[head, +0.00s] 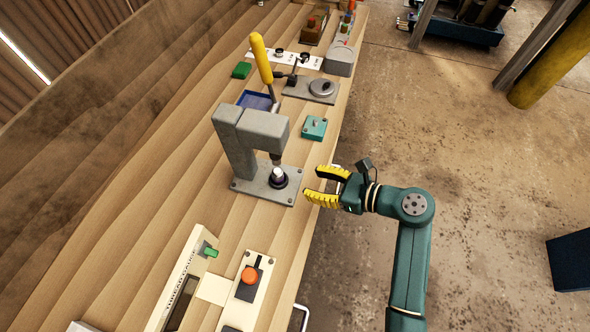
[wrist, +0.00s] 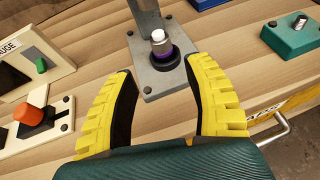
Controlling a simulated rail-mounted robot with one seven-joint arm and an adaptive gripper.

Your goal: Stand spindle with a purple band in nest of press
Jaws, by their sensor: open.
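The grey press (head: 250,130) stands on the wooden bench with its yellow lever (head: 261,58) raised. A spindle (head: 278,174) with a pale top stands upright in the dark ring of the press nest, under the ram. In the wrist view the spindle (wrist: 159,40) shows a purple band just above the black nest ring (wrist: 163,61). How deep it sits I cannot tell. My gripper (head: 312,184) is open and empty at the right of the press base, apart from the spindle. In the wrist view its yellow fingers (wrist: 158,75) spread either side of the spindle's line.
A teal block with a pin (head: 314,127) sits beyond the press, near a blue tray (head: 255,100) and a dial stand (head: 322,88). A gauge box (head: 180,285) and an orange-button box (head: 248,277) are nearer. Bare bench lies left of the press.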

